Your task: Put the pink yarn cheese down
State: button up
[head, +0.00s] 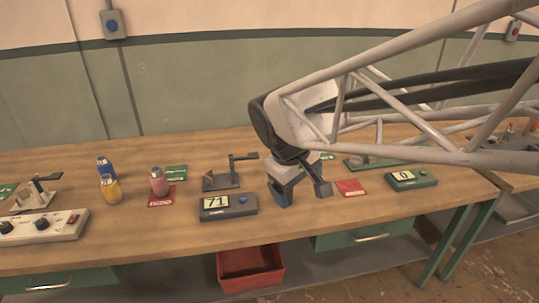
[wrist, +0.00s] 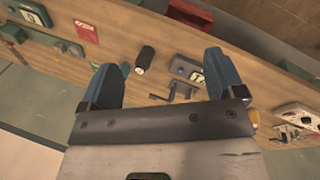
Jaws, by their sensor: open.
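The pink yarn cheese (head: 159,181) seems to be the upright pink cylinder with a grey top in the head view. It stands on a red card (head: 161,200) on the wooden bench, left of the grey box reading 71 (head: 229,206). My gripper (head: 301,194) is well to its right, over the bench beyond that box. In the wrist view my gripper's two blue fingers (wrist: 160,82) are spread apart with nothing held between them. A dark cylinder with a pale end (wrist: 145,58) shows on the bench beyond the fingers. I cannot make out the pink cheese in the wrist view.
A yellow cylinder (head: 110,189) and a blue one (head: 105,168) stand just left of the pink one. A small dark stand (head: 222,179) is behind the 71 box. Another red card (head: 350,187) and a green box reading 0 (head: 411,178) lie to the right.

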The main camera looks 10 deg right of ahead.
jog(key=s+d+f+m+y, duration=0.1)
jog(key=s+m, duration=0.1)
jog(key=s, duration=0.4)
jog(key=s+d+m+t+y, duration=0.1)
jog(key=s+m, duration=0.2)
jog(key=s, duration=0.3)
jog(key=shift+d+f+y, duration=0.25)
jog(key=shift+f+y, duration=0.05)
jog(key=shift+f, duration=0.1)
dwell(0.6)
